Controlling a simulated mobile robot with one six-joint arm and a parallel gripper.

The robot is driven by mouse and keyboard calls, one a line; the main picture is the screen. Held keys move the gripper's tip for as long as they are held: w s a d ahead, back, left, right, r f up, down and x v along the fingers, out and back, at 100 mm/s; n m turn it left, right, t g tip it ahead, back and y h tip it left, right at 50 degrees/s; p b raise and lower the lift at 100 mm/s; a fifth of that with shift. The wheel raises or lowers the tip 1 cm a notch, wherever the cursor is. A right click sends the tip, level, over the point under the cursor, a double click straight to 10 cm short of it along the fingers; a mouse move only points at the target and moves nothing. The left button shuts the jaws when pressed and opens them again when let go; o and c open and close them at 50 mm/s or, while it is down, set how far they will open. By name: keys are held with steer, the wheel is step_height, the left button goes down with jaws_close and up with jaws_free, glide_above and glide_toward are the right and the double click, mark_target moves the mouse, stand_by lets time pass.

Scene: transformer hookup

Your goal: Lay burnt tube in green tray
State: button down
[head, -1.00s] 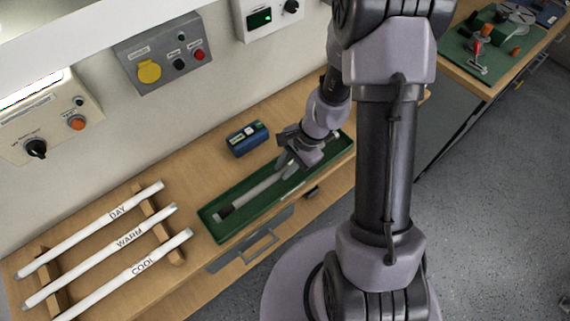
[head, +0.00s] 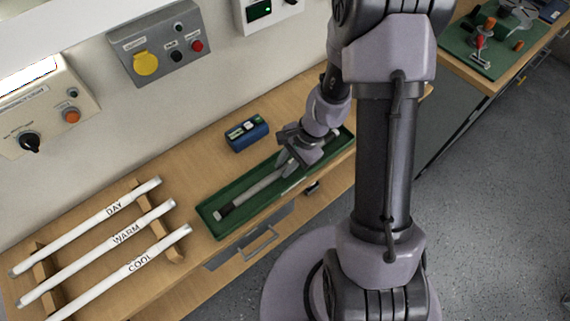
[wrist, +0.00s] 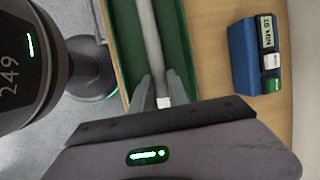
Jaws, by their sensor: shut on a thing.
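The burnt tube (head: 258,188) is a grey-white tube with a dark end at its lower left. It lies lengthwise within the outline of the green tray (head: 213,228), on the bench. My gripper (head: 291,164) is shut on the tube near its middle, over the tray. In the wrist view the tube (wrist: 149,40) runs up from between my fingertips (wrist: 155,92), with the tray walls (wrist: 185,60) on both sides. Whether the tube touches the tray floor along its whole length is hard to tell.
A blue box (head: 246,134) with a small display stands behind the tray. Several white tubes, marked DAY (head: 112,209), WARM (head: 125,235) and COOL (head: 138,266), lie on a wooden rack (head: 168,243) at left. Control boxes, including a grey one (head: 160,48), are on the wall.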

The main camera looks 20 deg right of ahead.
steer(key=shift+f, duration=0.25)
steer(key=c, duration=1.2)
jaws_free()
steer(key=shift+r, duration=0.1)
